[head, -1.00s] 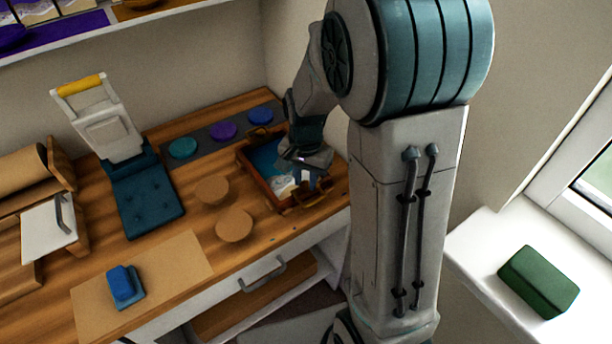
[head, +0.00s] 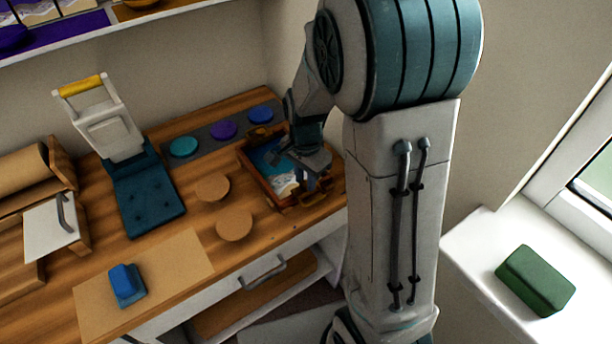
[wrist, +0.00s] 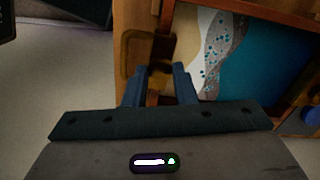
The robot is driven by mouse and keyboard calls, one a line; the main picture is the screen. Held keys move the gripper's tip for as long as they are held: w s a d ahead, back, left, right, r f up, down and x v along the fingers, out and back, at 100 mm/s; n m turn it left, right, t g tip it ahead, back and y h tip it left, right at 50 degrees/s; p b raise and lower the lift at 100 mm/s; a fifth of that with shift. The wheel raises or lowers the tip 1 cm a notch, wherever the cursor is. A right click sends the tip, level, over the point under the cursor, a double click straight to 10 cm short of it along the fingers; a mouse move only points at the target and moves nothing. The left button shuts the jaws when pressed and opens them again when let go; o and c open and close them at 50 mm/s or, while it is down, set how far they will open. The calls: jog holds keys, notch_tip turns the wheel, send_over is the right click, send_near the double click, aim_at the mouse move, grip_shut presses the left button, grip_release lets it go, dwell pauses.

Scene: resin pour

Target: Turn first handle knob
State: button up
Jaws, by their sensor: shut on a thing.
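The wooden tray (head: 259,183) with a blue, white and sandy resin picture sits at the right end of the bench. In the wrist view its brown rim (wrist: 255,9) borders the picture. A brown loop handle (wrist: 127,52) stands out from the tray's near side. My gripper (head: 311,184) is at this side of the tray, pointing down. In the wrist view my gripper (wrist: 160,72) has its two blue fingers around a small brown knob (wrist: 152,98) by the handle. The exact contact is partly hidden.
Teal, purple and blue pots (head: 222,130) stand in a row behind the tray. Two round coasters (head: 234,224) lie left of it. A blue block (head: 126,284) lies on a brown sheet. A teal press (head: 145,193) stands further left. A green block (head: 536,280) lies on the windowsill.

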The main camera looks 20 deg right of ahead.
aim_at(305, 183)
jog(key=o, duration=1)
jog(key=shift+r, duration=0.1)
notch_tip(305, 183, up, 14)
jog(key=shift+p, duration=0.45)
jog(key=shift+f, duration=0.2)
jog(key=s+n+t+p, duration=0.1)
jog(key=s+n+t, duration=0.1)
jog(key=s+n, duration=0.9)
jog(key=s, duration=0.3)
jog(key=shift+r+n+t, duration=0.2)
jog(key=shift+n+t, duration=0.1)
jog(key=shift+t, duration=0.1)
